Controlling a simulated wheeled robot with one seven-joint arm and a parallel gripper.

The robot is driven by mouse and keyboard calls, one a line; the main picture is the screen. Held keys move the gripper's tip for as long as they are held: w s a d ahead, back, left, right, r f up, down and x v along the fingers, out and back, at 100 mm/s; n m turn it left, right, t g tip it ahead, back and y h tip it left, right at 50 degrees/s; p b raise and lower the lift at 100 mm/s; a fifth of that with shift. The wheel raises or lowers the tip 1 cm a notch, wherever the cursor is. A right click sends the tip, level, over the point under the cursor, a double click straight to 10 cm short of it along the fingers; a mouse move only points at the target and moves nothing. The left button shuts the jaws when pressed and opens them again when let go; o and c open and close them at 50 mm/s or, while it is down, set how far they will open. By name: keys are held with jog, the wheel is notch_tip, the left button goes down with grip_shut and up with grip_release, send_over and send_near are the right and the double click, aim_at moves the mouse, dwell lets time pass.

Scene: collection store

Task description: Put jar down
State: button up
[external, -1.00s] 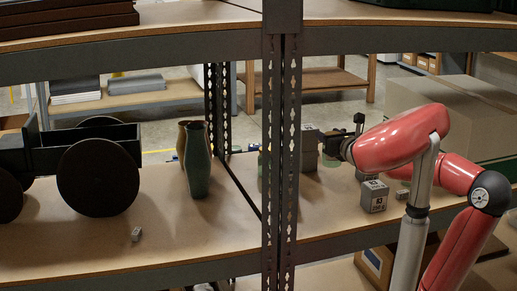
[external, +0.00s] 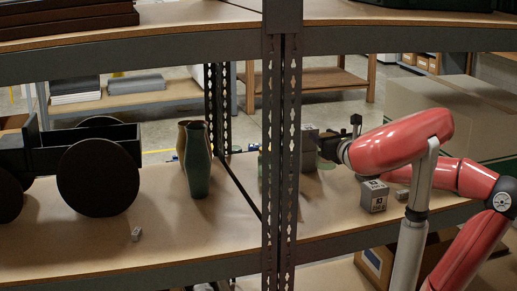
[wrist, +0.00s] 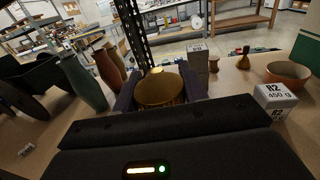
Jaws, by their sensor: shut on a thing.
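In the wrist view, a jar with a round golden-brown top (wrist: 160,90) sits between the two dark purple fingers of my gripper (wrist: 158,92). The fingers are shut on its sides. The jar's lower part is hidden by my gripper body, so I cannot tell whether its base touches the shelf. In the external view, my gripper (external: 330,146) is low over the right shelf bay, just right of the metal post. A greenish shape shows by it, too small and partly covered to identify.
A grey block (wrist: 198,66), a white labelled 450 g block (wrist: 274,98) and a brown bowl (wrist: 288,74) stand to the right of the jar. A toy-like wheeled cart (external: 97,178) is farther left.

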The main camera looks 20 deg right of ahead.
jog(key=s+a+r+n+g+y, duration=0.2)
jog(key=s+a+r+n+y, duration=0.3)
jog(key=s, duration=0.6)
jog(key=s+a+r+n+g+y, duration=0.1)
jog(key=s+a+r+y, duration=0.2)
jog(key=s+a+r, duration=0.6)
jog(key=s+a+p, duration=0.1)
jog(key=s+a, duration=0.2)
jog(key=a, duration=0.5)
jog(key=w+a+m+t+h+b, duration=0.2)
jog(key=w+a+m+h, duration=0.1)
jog(key=w+a, duration=0.75)
jog(key=w+a+f+m+h, duration=0.25)
jog(key=w+a+f, duration=0.35)
jog(key=w+a, duration=0.3)
jog(key=shift+n+t+h, duration=0.35)
jog(key=shift+t, duration=0.05)
jog(key=shift+w+f+b, duration=0.15)
jog(key=shift+f+b, duration=0.65)
jog(key=shift+f, duration=2.7)
jog(key=shift+w+f+b, duration=0.2)
jog(key=shift+f+b, duration=0.65)
jog(key=shift+f, duration=2.65)
jog(key=shift+w+f+b, duration=0.15)
jog(key=shift+f+b, duration=0.65)
jog(key=shift+f, duration=2.7)
jog(key=shift+f+b, duration=0.2)
jog(key=shift+b, duration=0.1)
